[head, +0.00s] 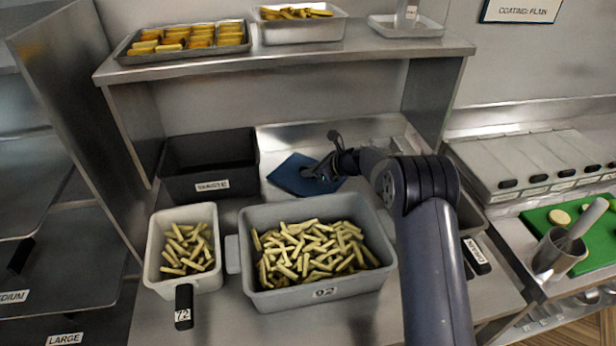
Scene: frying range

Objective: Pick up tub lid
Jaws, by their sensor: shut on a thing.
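The tub lid (289,179) is a flat dark blue sheet at the middle of the counter, behind the grey tub. It lies over a pale grey tray or board; I cannot tell whether it touches it. My gripper (318,172) is at the lid's right part, shut on it. The fingertips are small and dark here, and the arm hides the area to the right.
A white container (155,262) of fries, tagged 72, stands left of the tub. A black waste bin (210,165) is behind it. A steel shelf (330,46) with trays overhangs the back. A green board (538,216) and steel cup (549,255) are at right.

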